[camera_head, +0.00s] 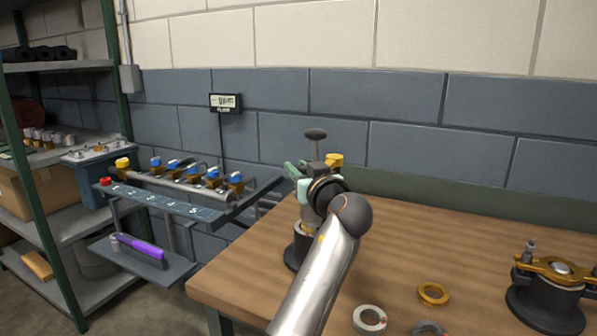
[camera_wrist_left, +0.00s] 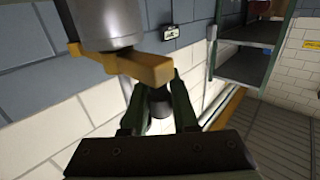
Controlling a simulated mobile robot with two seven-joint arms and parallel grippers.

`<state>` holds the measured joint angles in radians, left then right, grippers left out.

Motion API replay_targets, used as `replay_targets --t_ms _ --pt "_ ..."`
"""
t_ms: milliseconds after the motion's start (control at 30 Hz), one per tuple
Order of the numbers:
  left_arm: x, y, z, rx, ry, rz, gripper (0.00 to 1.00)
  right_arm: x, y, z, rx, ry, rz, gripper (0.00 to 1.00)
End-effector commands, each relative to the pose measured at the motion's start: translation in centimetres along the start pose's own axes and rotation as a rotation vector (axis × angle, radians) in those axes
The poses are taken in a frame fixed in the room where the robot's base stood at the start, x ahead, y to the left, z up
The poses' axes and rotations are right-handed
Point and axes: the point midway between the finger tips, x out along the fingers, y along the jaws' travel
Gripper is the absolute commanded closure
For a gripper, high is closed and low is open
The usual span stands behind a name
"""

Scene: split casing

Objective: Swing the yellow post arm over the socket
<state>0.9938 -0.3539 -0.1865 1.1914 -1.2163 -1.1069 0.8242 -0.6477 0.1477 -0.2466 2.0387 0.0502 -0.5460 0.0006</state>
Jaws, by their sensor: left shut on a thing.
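The yellow post arm (camera_wrist_left: 145,68) crosses the left wrist view below a silver cylinder (camera_wrist_left: 105,22). In the head view a yellow end (camera_head: 334,159) shows beside my left gripper (camera_head: 303,180), near a stem with a black knob (camera_head: 316,134). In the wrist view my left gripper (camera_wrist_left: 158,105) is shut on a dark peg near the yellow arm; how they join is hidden. Below it in the head view stands a dark round base (camera_head: 294,256), which may hold the socket; my arm covers much of it. My right gripper is not in view.
At the table's right stands a dark casing (camera_head: 545,302) with a gold clamp. Loose rings, including a gold one (camera_head: 433,293) and a silver one (camera_head: 369,319), lie nearer the front. The wooden tabletop (camera_head: 430,235) is clear between. A valve rack (camera_head: 170,205) stands left of the table.

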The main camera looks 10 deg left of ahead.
Motion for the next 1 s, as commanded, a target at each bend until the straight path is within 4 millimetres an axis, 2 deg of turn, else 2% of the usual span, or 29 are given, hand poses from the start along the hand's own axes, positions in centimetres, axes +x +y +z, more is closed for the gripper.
replay_targets --t_ms 433,467,567,1000 --pt "-0.18 0.29 0.12 0.001 -0.002 0.002 1.0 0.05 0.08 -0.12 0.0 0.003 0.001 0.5" --pt "-0.19 0.3 0.12 0.001 -0.002 0.003 0.72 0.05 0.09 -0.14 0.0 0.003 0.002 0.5" --pt "-0.18 0.3 0.12 0.001 -0.002 0.003 0.61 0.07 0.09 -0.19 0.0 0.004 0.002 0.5" --pt "0.09 -0.01 0.03 0.001 -0.001 0.0 0.6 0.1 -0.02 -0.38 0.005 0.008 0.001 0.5"
